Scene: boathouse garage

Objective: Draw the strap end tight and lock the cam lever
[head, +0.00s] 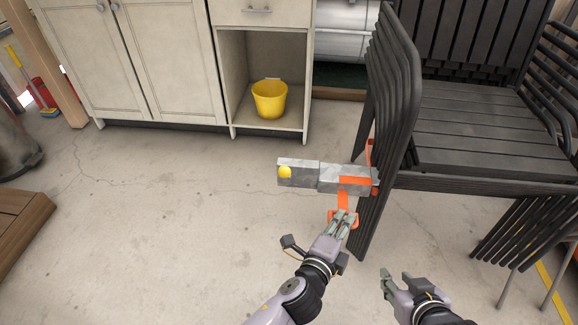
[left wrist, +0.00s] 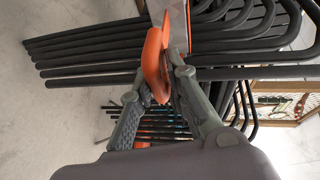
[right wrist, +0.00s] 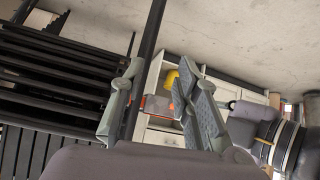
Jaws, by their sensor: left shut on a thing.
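A grey metal cam buckle (head: 330,179) is beside the stacked chairs in the head view. A yellow knob (head: 286,172) marks its left section, which lies roughly in line with the rest; I cannot tell whether the lever is locked. Orange strap (head: 355,181) crosses its right end. The strap end (head: 344,199) hangs down to an orange loop at my left gripper (head: 342,218). That gripper is shut on the loop, which also shows orange between the fingers in the left wrist view (left wrist: 152,62). My right gripper (head: 395,277) is open and empty, lower right of the buckle.
Stacked dark chairs (head: 470,120) fill the right side, their legs close to both grippers. A pale cabinet (head: 120,60) stands behind, with a yellow bucket (head: 269,99) in its open bay. A wooden platform (head: 22,225) is at the left. The concrete floor between is clear.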

